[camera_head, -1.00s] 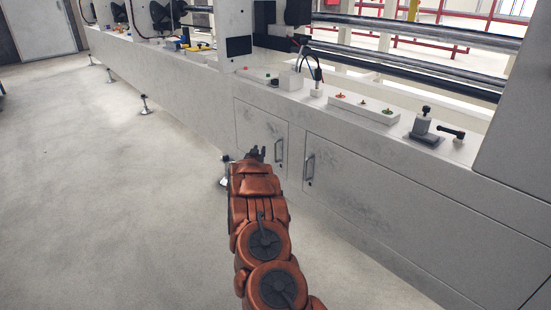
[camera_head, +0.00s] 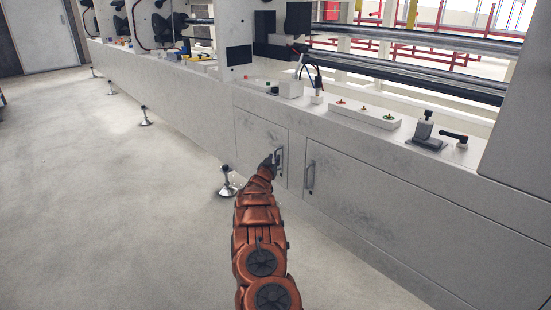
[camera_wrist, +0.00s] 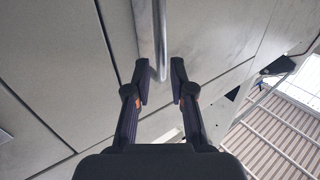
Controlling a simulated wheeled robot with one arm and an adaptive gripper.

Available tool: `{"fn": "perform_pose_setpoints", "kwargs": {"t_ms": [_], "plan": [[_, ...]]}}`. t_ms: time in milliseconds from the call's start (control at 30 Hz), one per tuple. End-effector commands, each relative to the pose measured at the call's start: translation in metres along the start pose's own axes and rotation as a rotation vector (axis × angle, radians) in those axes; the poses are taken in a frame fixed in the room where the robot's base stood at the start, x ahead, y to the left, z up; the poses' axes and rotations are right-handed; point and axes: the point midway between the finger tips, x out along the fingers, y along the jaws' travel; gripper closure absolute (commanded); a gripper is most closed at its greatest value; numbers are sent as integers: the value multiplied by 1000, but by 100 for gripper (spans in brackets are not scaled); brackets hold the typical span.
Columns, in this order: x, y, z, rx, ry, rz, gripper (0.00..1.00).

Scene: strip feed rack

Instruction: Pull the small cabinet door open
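The small cabinet door (camera_head: 256,134) is a pale grey panel in the machine's lower front, in the head view. It looks shut, flush with the front. Its upright metal handle (camera_head: 280,161) is near its right edge, partly hidden by my gripper (camera_head: 270,161). In the wrist view my gripper (camera_wrist: 160,78) is open, with one dark finger on each side of the lower end of the metal handle (camera_wrist: 150,28). A gap shows between the handle and each finger. I cannot tell how deep the handle sits between them.
A wider cabinet door (camera_head: 375,205) with its own handle (camera_head: 310,175) is just to the right. A levelling foot (camera_head: 227,186) stands on the floor left of my arm. Controls (camera_head: 365,114) line the ledge above. The floor (camera_head: 120,220) to the left is clear.

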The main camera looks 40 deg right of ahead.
Motion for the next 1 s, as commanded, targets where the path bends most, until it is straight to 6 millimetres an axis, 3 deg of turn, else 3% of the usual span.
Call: {"fn": "perform_pose_setpoints", "kwargs": {"t_ms": [500,1000], "plan": [[30,1,0,-3,4,3,77],[36,-1,0,0,1,-3,77]]}}
